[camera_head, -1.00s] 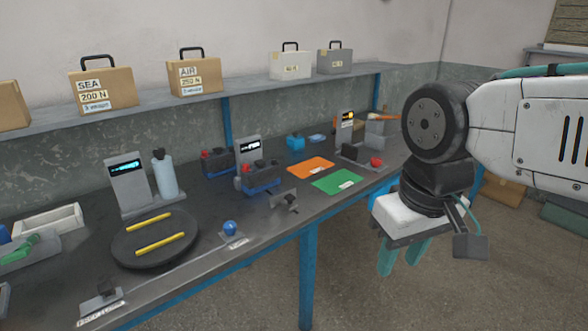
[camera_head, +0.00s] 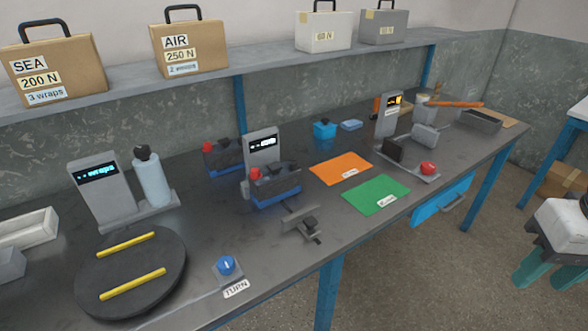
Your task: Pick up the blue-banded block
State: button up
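Two dark blocks with blue bands and red caps are on the workbench. The nearer blue-banded block (camera_head: 275,186) sits in front of a grey post with a small lit display, near the middle of the bench. The farther blue-banded block (camera_head: 222,156) sits behind it to the left, against the back of the bench, partly hidden by the post. My gripper (camera_head: 552,274) is at the right edge, off the bench over the floor, far from both blocks. Its teal fingers point down, apart, with nothing seen between them; the frame cuts part of it off.
An orange mat (camera_head: 341,168) and a green mat (camera_head: 376,194) lie bare on the bench. A black turntable (camera_head: 132,270) with yellow bars, a blue knob (camera_head: 226,265) and a small clamp (camera_head: 303,224) are nearer the front edge. Boxes stand on the shelf (camera_head: 225,81) above.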

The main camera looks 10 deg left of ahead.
aim_at(271, 185)
jog(key=u, duration=0.4)
jog(key=i, duration=0.85)
jog(key=u, duration=0.6)
